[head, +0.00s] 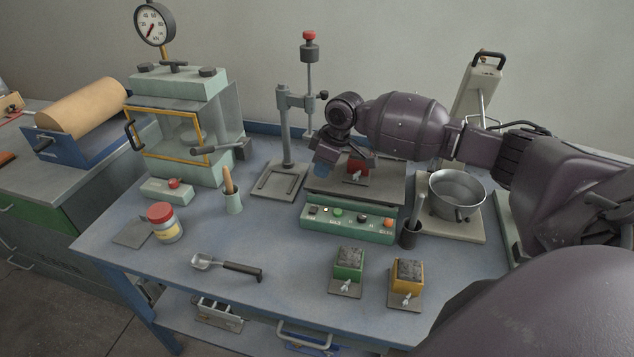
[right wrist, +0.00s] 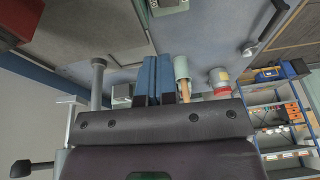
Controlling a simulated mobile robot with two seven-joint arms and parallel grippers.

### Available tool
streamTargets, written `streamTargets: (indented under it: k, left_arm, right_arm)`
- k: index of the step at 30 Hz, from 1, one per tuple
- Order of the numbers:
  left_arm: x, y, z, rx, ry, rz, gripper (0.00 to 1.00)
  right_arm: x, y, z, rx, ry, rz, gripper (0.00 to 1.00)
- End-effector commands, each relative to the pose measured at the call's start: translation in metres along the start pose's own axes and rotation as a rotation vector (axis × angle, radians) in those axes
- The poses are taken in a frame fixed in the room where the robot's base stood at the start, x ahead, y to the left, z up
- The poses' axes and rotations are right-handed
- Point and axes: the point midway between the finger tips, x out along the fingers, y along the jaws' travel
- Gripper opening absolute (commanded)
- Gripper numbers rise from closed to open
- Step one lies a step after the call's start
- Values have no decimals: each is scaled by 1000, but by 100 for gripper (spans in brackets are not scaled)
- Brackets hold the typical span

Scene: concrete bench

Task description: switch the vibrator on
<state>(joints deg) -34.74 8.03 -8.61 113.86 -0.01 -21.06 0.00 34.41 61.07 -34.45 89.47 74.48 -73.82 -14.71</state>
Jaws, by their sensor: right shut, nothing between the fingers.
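The vibrator stands at the back middle of the bench in the head view. It is a green box (head: 345,226) with a dark flat top plate (head: 385,178). Its front panel bears a row of small knobs or buttons, one of them green (head: 338,212) and one reddish (head: 388,222). A red cube mould (head: 357,169) sits on the plate, partly hidden by my right arm. My right gripper (head: 324,170) points down by the plate's left back part. Its blue fingers are together and empty in the right wrist view (right wrist: 160,78). My left gripper is out of view.
A metal bowl (head: 457,193) and a dark cup (head: 410,235) stand right of the vibrator. A stand (head: 279,180) is left of it. Green (head: 348,264) and yellow (head: 407,270) moulds and a scoop (head: 227,265) lie in front.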

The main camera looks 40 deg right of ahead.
Motion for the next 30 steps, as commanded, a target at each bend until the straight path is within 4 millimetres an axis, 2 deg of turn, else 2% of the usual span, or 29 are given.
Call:
streamTargets:
  k: [3,9,30]
  left_arm:
    - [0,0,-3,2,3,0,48]
    - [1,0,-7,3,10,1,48]
    - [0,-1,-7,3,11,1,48]
  right_arm:
    - [-18,5,0,0,0,2,0]
    - [-33,8,0,1,0,0,0]
    - [-35,9,0,1,0,0,0]
